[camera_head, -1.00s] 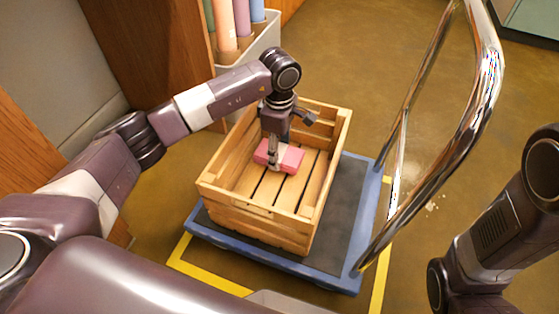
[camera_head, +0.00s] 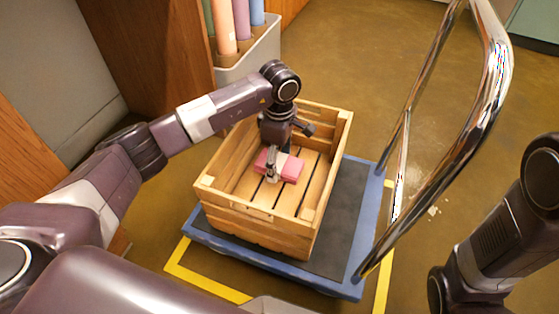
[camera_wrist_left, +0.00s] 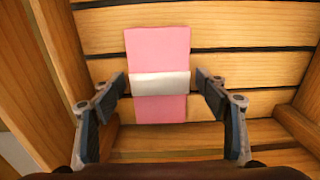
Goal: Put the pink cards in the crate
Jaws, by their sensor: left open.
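The pink cards (camera_head: 291,170) lie as a bundle with a white band on the slatted floor inside the wooden crate (camera_head: 257,216). In the left wrist view the pink cards (camera_wrist_left: 158,51) lie flat, with the crate's floor slats (camera_wrist_left: 255,70) around them. My left gripper (camera_head: 271,177) reaches down into the crate over the cards. In the left wrist view my left gripper (camera_wrist_left: 160,84) is open, with one finger on each side of the white band and gaps between fingers and cards. My right gripper is out of view; only part of that arm shows at the right.
The crate stands on a blue-edged cart (camera_head: 345,225) with a dark deck. A chrome handle (camera_head: 487,108) rises on its right side. A pale bin (camera_head: 262,50) with coloured rolls stands behind the crate. Yellow tape (camera_head: 205,284) marks the floor.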

